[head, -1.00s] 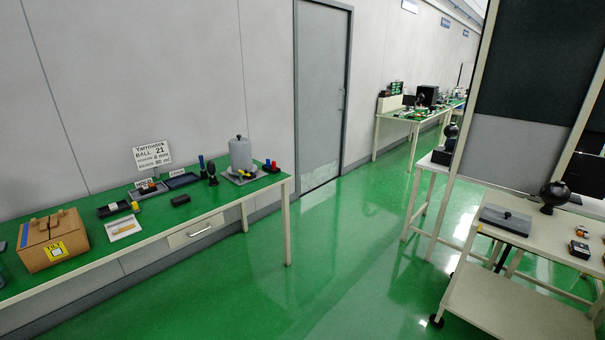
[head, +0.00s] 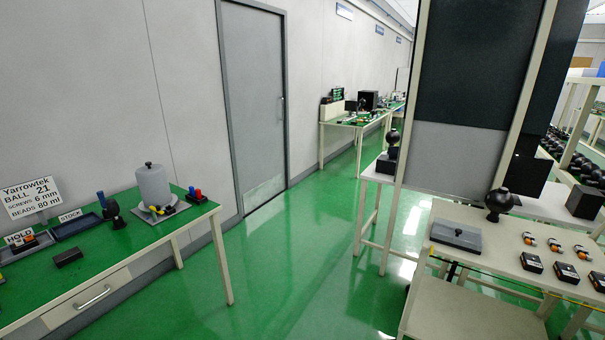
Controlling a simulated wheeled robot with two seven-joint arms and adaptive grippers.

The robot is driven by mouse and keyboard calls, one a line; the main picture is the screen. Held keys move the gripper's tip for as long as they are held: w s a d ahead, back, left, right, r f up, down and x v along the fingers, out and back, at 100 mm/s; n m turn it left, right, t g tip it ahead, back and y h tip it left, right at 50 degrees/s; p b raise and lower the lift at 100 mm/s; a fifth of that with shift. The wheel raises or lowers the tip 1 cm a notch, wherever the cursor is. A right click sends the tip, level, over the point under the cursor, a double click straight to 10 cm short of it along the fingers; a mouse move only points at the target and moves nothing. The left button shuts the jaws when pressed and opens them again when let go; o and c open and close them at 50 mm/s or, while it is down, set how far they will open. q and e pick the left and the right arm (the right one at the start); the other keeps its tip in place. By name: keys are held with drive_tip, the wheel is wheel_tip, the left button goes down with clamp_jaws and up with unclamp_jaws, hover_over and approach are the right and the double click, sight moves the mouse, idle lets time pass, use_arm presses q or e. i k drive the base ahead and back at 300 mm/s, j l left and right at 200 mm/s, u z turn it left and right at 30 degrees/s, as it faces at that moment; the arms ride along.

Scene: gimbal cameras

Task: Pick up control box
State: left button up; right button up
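I cannot tell for certain which thing is the control box. On the white table at the right lies a row of small black boxes with orange edges and pale labels, among them a near one (head: 532,263), a middle one (head: 567,273) and one by the right picture edge (head: 596,282). A flat grey box with a black knob (head: 459,237) lies at the same table's left end. A small plain black box (head: 68,257) lies on the green-topped table at the left. Neither of my grippers is in view.
Small orange-and-white parts (head: 555,244) and a black ball on a stand (head: 498,203) share the right table. A tall dark panel (head: 470,80) rises behind it. The green-topped table (head: 150,240) holds a grey canister (head: 154,186). The green floor (head: 290,270) between the tables is clear.

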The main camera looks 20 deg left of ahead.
sight(74, 253)
drive_tip(key=i, duration=1.5)
drive_tip(key=u, duration=3.65)
drive_tip(key=l, duration=0.05)
